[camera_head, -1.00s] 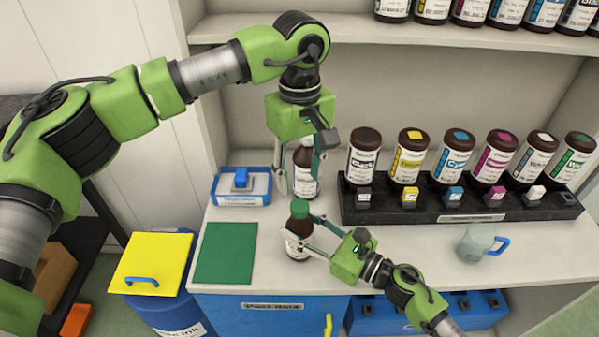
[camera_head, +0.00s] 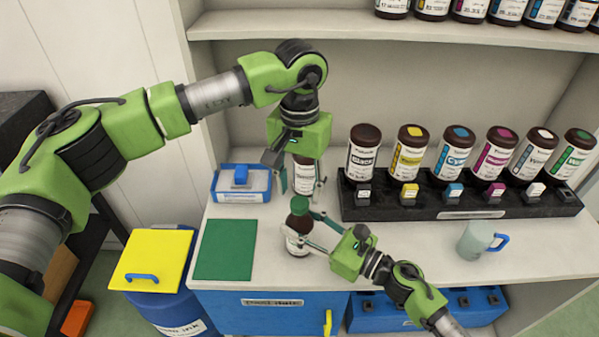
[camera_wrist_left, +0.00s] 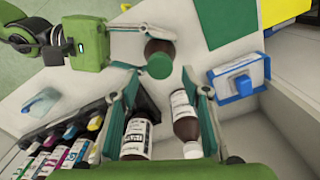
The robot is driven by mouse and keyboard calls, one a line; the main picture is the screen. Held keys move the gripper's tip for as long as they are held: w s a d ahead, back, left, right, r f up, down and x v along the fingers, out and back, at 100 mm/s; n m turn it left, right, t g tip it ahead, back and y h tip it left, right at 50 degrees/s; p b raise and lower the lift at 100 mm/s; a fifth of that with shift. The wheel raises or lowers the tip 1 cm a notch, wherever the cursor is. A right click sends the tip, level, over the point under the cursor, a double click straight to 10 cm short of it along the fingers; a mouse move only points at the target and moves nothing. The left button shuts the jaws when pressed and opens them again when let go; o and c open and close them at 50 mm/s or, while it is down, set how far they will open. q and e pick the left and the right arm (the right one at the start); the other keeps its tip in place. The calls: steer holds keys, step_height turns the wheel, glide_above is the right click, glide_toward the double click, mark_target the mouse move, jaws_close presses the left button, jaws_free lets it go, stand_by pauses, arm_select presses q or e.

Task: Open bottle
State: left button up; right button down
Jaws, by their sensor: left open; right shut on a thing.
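A brown bottle (camera_head: 298,243) with a green cap (camera_head: 300,204) stands upright near the front of the white counter. My right gripper (camera_head: 299,228) is shut on its body from the right. My left gripper (camera_head: 298,187) points down, open, just behind the green cap. In the left wrist view, the green cap (camera_wrist_left: 160,66) lies near the tips of my left gripper (camera_wrist_left: 160,78), with no clear contact. A second brown bottle with a white label (camera_head: 304,178) stands behind, partly hidden by my left gripper; it also shows in the left wrist view (camera_wrist_left: 184,117).
A black rack (camera_head: 460,211) at the right holds several labelled ink bottles. A blue tray (camera_head: 240,197) and a green mat (camera_head: 225,249) lie to the left. A grey mug (camera_head: 475,240) stands at the right. A blue bin with a yellow lid (camera_head: 153,258) stands beside the counter.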

mark_target(299, 202)
arm_select(q)
steer(key=shift+f, duration=1.75)
steer(key=c, duration=1.2)
